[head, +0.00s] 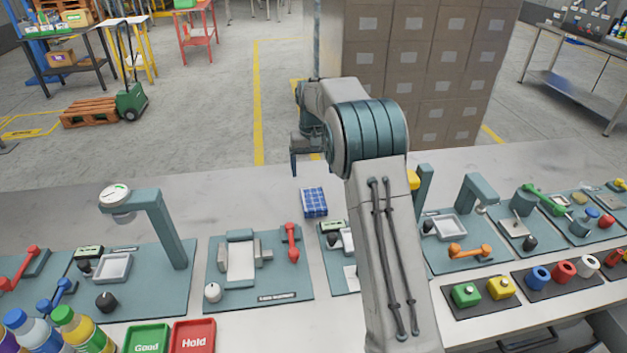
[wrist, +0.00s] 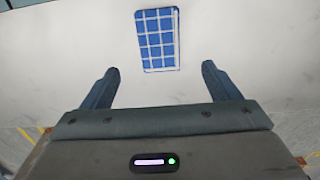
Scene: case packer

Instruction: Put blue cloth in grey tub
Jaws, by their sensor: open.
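The blue cloth (head: 314,202) is a folded, white-checked rectangle lying flat on the pale worktop, behind the row of teal stations. It also shows in the wrist view (wrist: 157,40), ahead of the fingers and roughly centred between them. My gripper (head: 307,168) is above the worktop, just beyond the cloth in the head view. In the wrist view my gripper (wrist: 160,69) has its two fingers wide apart with nothing between them. I cannot make out a grey tub for certain in either view; my arm hides part of the worktop.
Teal stations with levers and knobs line the bench, including a press-like station (head: 240,262) and a gauge stand (head: 150,215). A green Good tray (head: 147,340) and a red Hold tray (head: 193,336) are at the front. Bottles (head: 75,328) stand front left. The worktop around the cloth is clear.

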